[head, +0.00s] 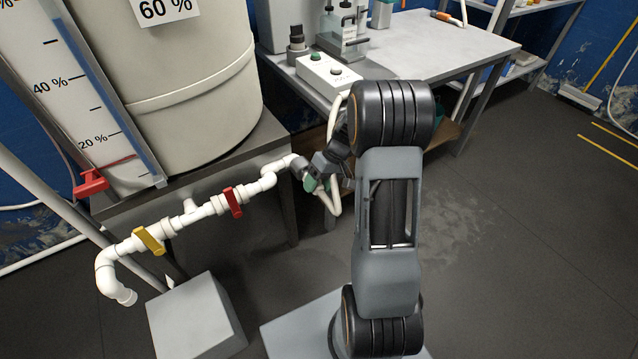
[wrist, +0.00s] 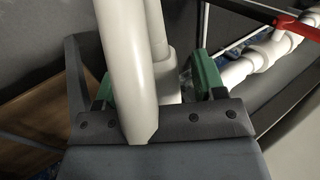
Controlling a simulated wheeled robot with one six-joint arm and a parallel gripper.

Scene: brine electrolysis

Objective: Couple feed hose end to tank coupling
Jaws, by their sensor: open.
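The white feed hose (head: 333,125) hangs in a loop near the bench edge and runs down to my gripper (head: 318,182). In the wrist view the hose (wrist: 122,60) curves close in front of the camera, and a thicker white cylinder, seemingly its end (wrist: 166,78), stands between the green finger pads. My gripper (wrist: 155,82) is open, with a visible gap at the right pad. The tank coupling appears as a grey piece (head: 299,168) at the right end of the white pipe, right beside my gripper. I cannot tell whether hose end and coupling are joined.
The white pipe (head: 210,207) carries a red valve handle (head: 233,202) and a yellow one (head: 150,240). The large tank (head: 185,80) stands behind it. A bench (head: 430,45) holds a button box (head: 328,75). The floor at right is clear.

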